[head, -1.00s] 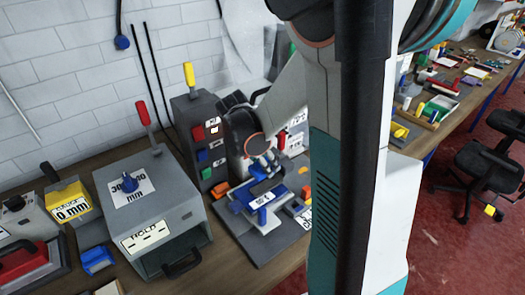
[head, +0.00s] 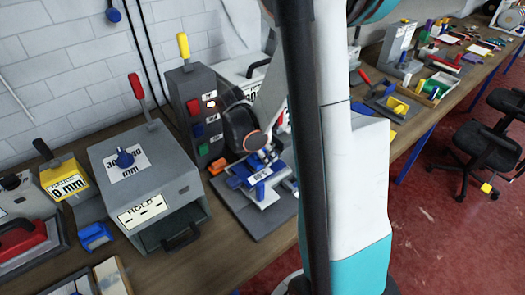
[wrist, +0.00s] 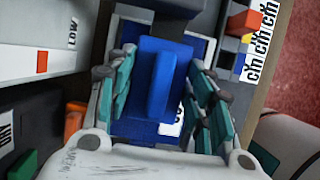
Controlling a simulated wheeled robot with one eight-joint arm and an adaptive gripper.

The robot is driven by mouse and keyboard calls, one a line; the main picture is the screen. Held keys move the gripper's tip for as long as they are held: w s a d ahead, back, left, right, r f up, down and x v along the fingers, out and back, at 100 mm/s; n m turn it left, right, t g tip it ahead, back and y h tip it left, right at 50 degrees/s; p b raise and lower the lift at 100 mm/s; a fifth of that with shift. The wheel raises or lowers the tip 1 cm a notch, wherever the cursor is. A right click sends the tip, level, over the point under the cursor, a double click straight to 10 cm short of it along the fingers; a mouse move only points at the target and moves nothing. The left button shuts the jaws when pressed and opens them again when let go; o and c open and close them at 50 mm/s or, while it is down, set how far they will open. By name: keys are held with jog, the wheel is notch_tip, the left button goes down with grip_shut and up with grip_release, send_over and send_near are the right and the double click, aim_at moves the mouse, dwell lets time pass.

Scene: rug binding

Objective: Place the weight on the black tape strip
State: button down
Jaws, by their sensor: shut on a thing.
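My gripper (wrist: 160,100) has teal fingers on both sides of a blue block with a raised bar (wrist: 161,82), which appears to be the weight, and is shut on it. Below the block in the wrist view lies a darker blue plate (wrist: 127,128). In the head view my gripper (head: 264,158) is low over a blue fixture (head: 262,191) on a grey base (head: 262,228). I cannot make out the black tape strip; it may be hidden under the block or the gripper. Whether the block touches the plate cannot be told.
Left of the fixture stand a grey box marked HOLD (head: 145,175) and a grey tower with a yellow lever (head: 183,46). An orange piece (head: 221,166) lies at the fixture's left edge. A white label (wrist: 262,40) is at the upper right in the wrist view.

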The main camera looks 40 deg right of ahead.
jog(key=shift+f, duration=0.1)
jog(key=c, duration=0.8)
grip_release()
jog(key=shift+o, duration=0.2)
jog(key=p+v, duration=0.3)
jog(key=v, duration=0.9)
